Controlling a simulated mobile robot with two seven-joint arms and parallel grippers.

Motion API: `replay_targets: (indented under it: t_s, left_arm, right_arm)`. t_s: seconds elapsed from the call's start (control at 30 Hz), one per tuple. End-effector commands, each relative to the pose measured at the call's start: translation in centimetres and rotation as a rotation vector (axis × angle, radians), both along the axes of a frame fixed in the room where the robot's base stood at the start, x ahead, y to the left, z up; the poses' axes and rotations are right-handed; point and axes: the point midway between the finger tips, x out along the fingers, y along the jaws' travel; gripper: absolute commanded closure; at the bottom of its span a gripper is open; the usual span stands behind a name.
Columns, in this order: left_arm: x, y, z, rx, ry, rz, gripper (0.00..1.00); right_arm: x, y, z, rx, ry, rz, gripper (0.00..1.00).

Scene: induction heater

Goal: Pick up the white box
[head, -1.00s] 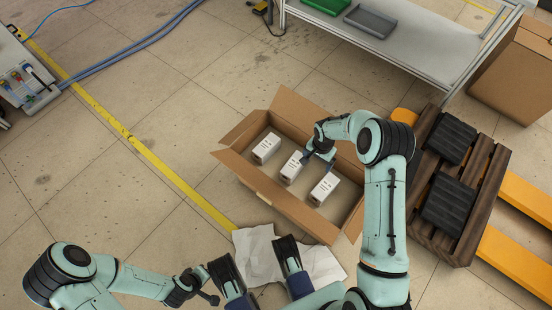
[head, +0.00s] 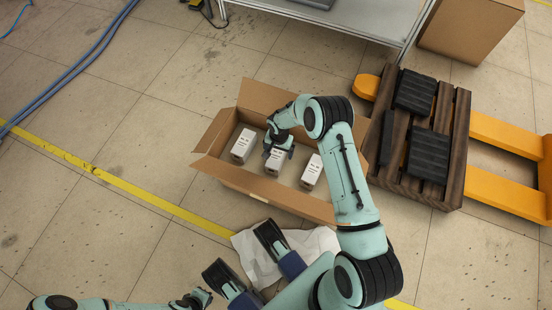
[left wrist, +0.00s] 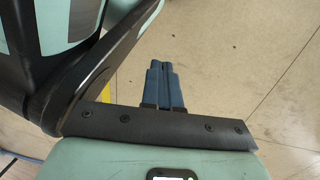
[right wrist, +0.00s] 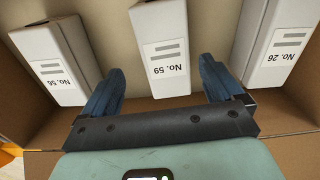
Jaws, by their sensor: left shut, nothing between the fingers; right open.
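Three white boxes stand in a row in an open cardboard carton (head: 290,200): a left one (head: 243,146), a middle one (head: 275,168) and a right one (head: 311,172). My right gripper (head: 278,152) is open over the middle box and hides its upper part. In the right wrist view, the box labelled No. 59 (right wrist: 160,50) lies between the open fingers (right wrist: 160,68), with No. 56 (right wrist: 55,55) to the left and No. 26 (right wrist: 275,45) to the right. Contact cannot be told. My left gripper (left wrist: 160,65) is shut and empty, away from the carton.
The carton's raised flaps (head: 215,132) surround the boxes. A pallet (head: 450,165) with black items on an orange pallet jack (head: 510,195) stands to the right. A grey table (head: 370,20) and a closed carton (head: 465,30) are behind.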

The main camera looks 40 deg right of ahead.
Motion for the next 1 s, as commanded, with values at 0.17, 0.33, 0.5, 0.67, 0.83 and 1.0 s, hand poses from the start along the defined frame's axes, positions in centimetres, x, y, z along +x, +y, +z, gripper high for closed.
replay_targets:
  t_s: [0.17, 0.33, 0.5, 0.67, 0.83, 1.0]
  left_arm:
    - [-1.3, 0.1, -0.9, -0.004, 0.043, 0.005, 1.00]
    - [-3.6, 0.4, -2.0, -0.008, 0.119, 0.013, 1.00]
    - [-4.5, 0.5, -2.2, -0.010, 0.148, 0.016, 1.00]
    - [-4.5, 0.5, -2.2, -0.010, 0.148, 0.016, 1.00]
    - [-4.4, 0.5, -2.2, -0.010, 0.147, 0.015, 1.00]
    - [-4.4, 0.5, -2.2, -0.010, 0.146, 0.014, 1.00]
  right_arm:
    - [0.3, 0.2, -1.8, 0.001, 0.001, 0.000, 0.06]
    - [0.6, 0.4, -4.3, 0.000, 0.001, -0.002, 0.06]
    - [0.6, 0.4, -5.4, -0.001, -0.001, -0.001, 0.06]
    - [0.6, 0.4, -5.3, -0.001, -0.001, -0.001, 0.06]
    - [0.6, 0.4, -5.3, -0.001, -0.001, -0.001, 0.45]
    - [0.7, 0.4, -5.3, -0.001, -0.002, -0.001, 0.74]
